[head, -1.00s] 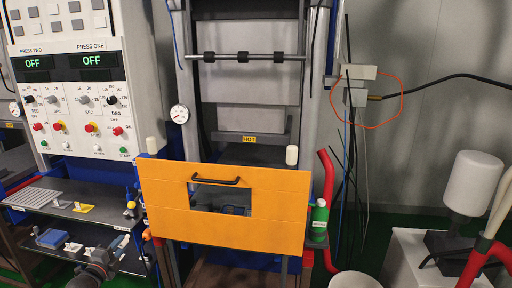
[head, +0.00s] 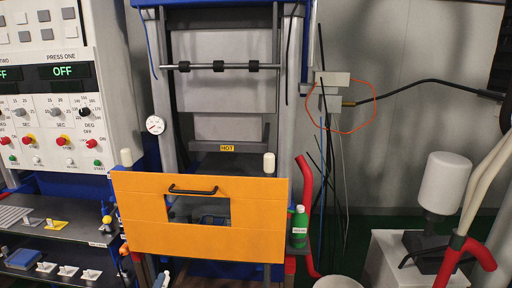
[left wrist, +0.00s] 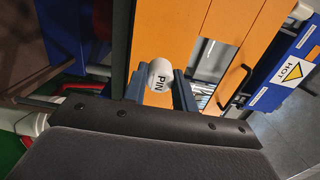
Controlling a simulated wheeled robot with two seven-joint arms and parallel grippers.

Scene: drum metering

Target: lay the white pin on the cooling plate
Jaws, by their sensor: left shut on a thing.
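The white pin (left wrist: 159,75), marked PIN, is held between the two dark fingers of my left gripper (left wrist: 158,88) in the left wrist view. The gripper is shut on it, with the orange guard just beyond. In the head view only a small blue and white bit at the bottom edge, likely my left gripper (head: 162,281), shows below the guard. A grey ridged plate (head: 14,216), perhaps the cooling plate, lies on the dark shelf at the left, cut by the picture's edge. My right gripper is not in view.
The orange guard (head: 240,244) with a black handle stands before the press, which bears a HOT label (head: 227,148). A green bottle (head: 299,222) stands right of it. Small tools (head: 57,225) lie on the left shelf.

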